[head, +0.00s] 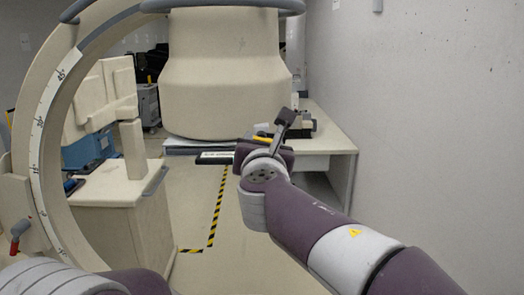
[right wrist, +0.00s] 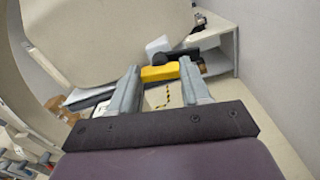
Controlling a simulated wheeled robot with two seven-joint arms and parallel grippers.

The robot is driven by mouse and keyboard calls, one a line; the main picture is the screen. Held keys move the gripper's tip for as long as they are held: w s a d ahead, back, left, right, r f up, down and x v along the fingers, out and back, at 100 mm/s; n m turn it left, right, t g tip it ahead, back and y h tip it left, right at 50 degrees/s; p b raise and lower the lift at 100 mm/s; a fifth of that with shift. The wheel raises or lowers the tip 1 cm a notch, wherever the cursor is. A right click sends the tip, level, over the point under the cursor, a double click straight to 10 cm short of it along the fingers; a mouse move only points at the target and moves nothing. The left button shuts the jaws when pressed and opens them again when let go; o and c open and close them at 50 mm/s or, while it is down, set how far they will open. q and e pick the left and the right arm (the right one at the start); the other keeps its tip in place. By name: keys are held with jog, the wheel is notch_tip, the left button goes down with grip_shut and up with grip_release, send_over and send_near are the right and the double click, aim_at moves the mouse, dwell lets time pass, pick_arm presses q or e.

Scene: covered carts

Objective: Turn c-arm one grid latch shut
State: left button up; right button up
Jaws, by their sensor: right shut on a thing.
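The large beige c-arm housing (head: 222,75) hangs ahead in the head view and fills the top left of the right wrist view (right wrist: 110,35). My right gripper (head: 268,141) is in front of its lower right side. In the right wrist view its two grey fingers (right wrist: 160,76) are shut on a yellow bar (right wrist: 160,72), which looks like the grid latch. A bit of yellow (head: 262,139) shows at the gripper in the head view. The gripper hides most of the latch, so its turn is hard to tell. My left gripper is out of view.
The curved c-arm (head: 48,105) rises at the left, by a beige cart (head: 118,215). A white table (head: 325,140) with dark items stands behind my right gripper, near the right wall (head: 430,110). Black-and-yellow tape (head: 217,210) marks the open floor.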

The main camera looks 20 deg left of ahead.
jog(key=shift+f+m+b, duration=0.15)
jog(key=shift+m+b, duration=4.45)
jog(key=shift+m, duration=3.2)
jog(key=o, duration=1.1)
jog(key=shift+d, duration=0.1)
jog(key=shift+c, duration=0.2)
